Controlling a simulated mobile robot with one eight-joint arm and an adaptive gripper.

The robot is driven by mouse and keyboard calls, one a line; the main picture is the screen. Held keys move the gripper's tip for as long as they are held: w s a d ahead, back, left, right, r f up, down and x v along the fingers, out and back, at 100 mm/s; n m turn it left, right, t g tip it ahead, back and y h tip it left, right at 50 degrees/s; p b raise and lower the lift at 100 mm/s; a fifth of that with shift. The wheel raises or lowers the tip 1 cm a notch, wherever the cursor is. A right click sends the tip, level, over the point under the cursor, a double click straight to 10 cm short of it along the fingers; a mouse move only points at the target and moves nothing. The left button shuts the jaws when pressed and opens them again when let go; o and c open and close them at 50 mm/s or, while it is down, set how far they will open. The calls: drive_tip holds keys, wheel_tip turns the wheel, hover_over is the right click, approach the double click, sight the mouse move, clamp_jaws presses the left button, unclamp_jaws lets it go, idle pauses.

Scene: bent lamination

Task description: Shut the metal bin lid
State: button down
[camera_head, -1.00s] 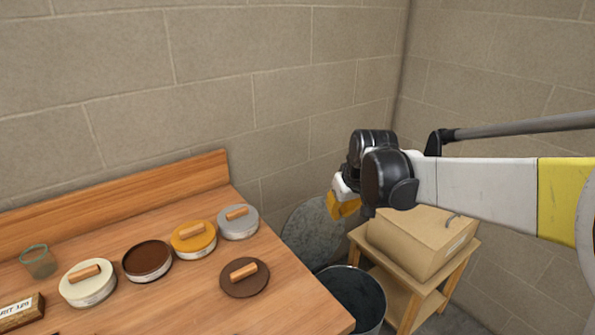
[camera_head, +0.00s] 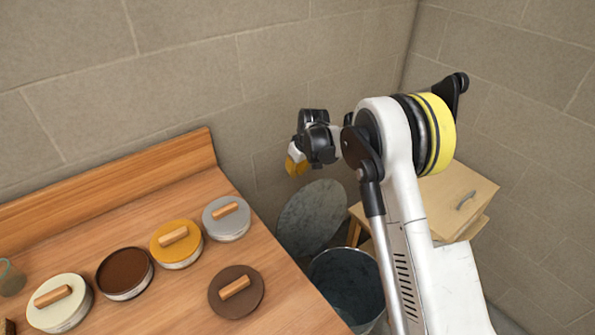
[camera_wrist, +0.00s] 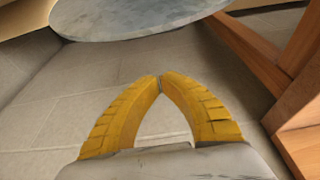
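The metal bin (camera_head: 350,290) stands on the floor beside the table's right end, its mouth open. Its round grey lid (camera_head: 311,216) stands tilted up at the bin's back edge, near the wall. In the wrist view the lid (camera_wrist: 135,14) crosses the top of the picture, beyond the fingertips. My gripper (camera_head: 296,166) is above the lid's upper left edge in the head view. In the wrist view its yellow fingers (camera_wrist: 160,78) meet at the tips with nothing between them. No contact with the lid shows.
The wooden table (camera_head: 150,315) holds several round tins, a loose brown lid (camera_head: 236,291) and a glass (camera_head: 10,278). Brick walls close off the back.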

wheel_tip(320, 180, down, 6)
drive_tip(key=s+d+b, duration=0.1)
drive_tip(key=b, duration=0.2)
drive_tip(key=shift+s, duration=0.2)
drive_tip(key=shift+d, duration=0.1)
